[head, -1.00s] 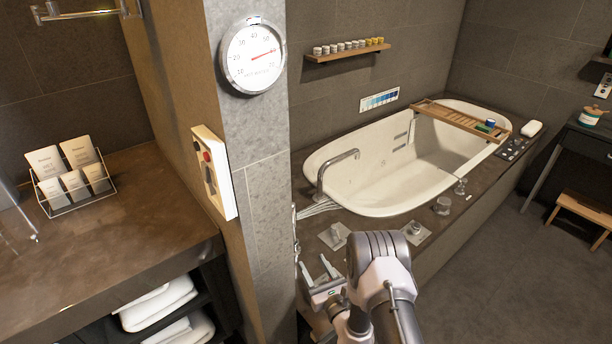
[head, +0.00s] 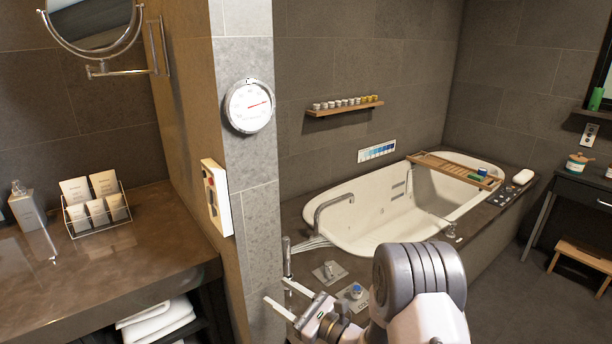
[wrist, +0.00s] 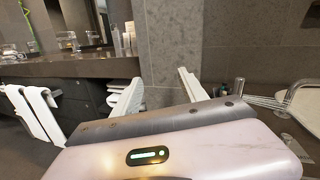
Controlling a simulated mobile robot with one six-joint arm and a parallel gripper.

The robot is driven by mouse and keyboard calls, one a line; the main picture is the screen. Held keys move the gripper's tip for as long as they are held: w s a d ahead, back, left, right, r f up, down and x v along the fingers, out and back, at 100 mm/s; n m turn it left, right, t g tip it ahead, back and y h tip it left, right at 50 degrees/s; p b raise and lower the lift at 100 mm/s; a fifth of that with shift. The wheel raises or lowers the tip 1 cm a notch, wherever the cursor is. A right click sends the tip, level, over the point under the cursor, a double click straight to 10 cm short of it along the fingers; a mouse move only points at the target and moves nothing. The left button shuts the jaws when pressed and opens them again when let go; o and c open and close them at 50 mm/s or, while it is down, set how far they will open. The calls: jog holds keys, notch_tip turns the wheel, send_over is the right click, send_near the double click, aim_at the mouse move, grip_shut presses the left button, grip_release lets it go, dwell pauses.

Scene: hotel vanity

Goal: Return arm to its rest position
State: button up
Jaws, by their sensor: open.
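My gripper (head: 285,295) is in the lower middle of the head view, in front of the stone pillar's lower end and left of the bathtub. Its two light fingers are spread apart with nothing between them. In the wrist view my gripper (wrist: 158,95) also shows open and empty, with the grey pillar (wrist: 172,45) beyond the fingers. My arm is bent, with its large grey joint near the bottom of the head view.
The bathtub (head: 350,232) with a wooden caddy (head: 452,168) stands to the right. A brown vanity counter (head: 150,240) is at left with a rack of packets (head: 95,212). Folded towels (head: 160,322) lie below. Open floor (head: 500,310) shows at lower right.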

jog(key=s+a+r+n+g+y, duration=0.2)
jog(key=s+a+r+n+g, duration=0.2)
jog(key=s+r+n+g, duration=0.5)
jog(key=s+d+r+n+g+h, duration=0.1)
jog(key=s+r+n+h, duration=0.15)
jog(key=s, duration=0.45)
jog(key=s+d+r+n+g+h, duration=0.1)
jog(key=s+d+r+n+h, duration=0.15)
jog(key=s, duration=0.35)
jog(key=s+d+r+n+t+h, duration=0.1)
jog(key=s+d+n+t+h, duration=0.1)
jog(key=s+d+h, duration=0.3)
jog(key=s+d+r+n+t+h, duration=0.1)
jog(key=s+d+n+t+h, duration=0.2)
jog(key=d, duration=0.8)
jog(key=shift+s+d+h, duration=0.25)
jog(key=shift+s+h, duration=0.7)
jog(key=shift+h, duration=0.05)
